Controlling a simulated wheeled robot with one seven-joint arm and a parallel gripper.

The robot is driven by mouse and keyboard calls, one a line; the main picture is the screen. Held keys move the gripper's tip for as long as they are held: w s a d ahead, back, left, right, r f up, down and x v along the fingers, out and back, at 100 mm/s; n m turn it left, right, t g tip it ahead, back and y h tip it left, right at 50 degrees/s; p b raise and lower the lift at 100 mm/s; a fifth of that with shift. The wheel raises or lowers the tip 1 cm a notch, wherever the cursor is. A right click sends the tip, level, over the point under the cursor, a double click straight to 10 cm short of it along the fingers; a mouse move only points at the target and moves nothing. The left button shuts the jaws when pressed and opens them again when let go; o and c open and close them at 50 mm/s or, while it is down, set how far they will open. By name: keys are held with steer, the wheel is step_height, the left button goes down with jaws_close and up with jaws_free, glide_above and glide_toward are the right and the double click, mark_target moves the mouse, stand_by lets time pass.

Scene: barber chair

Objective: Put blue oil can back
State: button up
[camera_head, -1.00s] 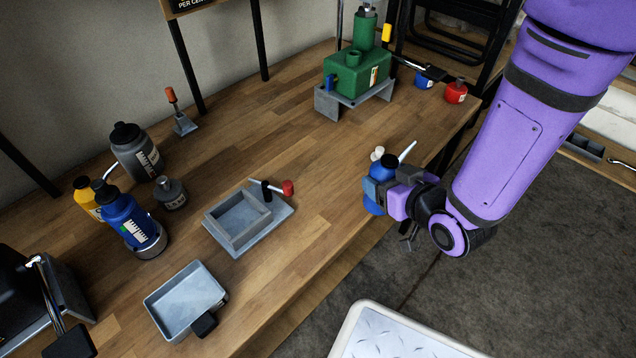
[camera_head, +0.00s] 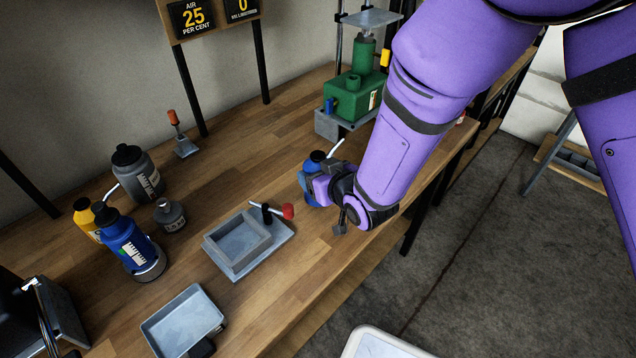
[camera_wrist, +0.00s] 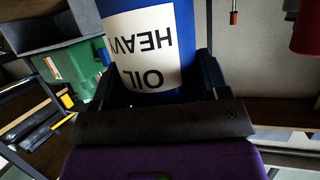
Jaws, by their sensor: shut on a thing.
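The blue oil can (camera_head: 309,167) is held by my gripper (camera_head: 316,187), over the bench top right of the grey square tray with a red-knobbed lever. In the wrist view the blue oil can (camera_wrist: 188,25) fills the space between the fingers, and its white label reads OIL HEAVY upside down. My gripper is shut on the can's body and hides part of it in the head view. A thin white spout points up and right. I cannot tell how far the can is above the wood.
A green machine (camera_head: 352,98) stands behind on the wooden bench (camera_head: 265,130). The grey square tray (camera_head: 282,236), a shallow metal pan (camera_head: 180,318), a larger blue bottle (camera_head: 125,240), a yellow bottle (camera_head: 84,214) and grey bottles are on the left. Clear wood lies behind the square tray.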

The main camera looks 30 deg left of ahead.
steer(key=shift+a+f, duration=0.2)
steer(key=shift+f, duration=1.55)
steer(key=shift+f, duration=0.1)
steer(key=o, duration=1.3)
steer(key=shift+s+d+r, duration=0.1)
steer(key=shift+d+r, duration=0.1)
steer(key=shift+d, duration=0.05)
steer(key=v, duration=1.1)
steer(key=shift+s+d+r, duration=0.1)
steer(key=shift+s+d, duration=0.05)
steer(key=shift+d, duration=0.05)
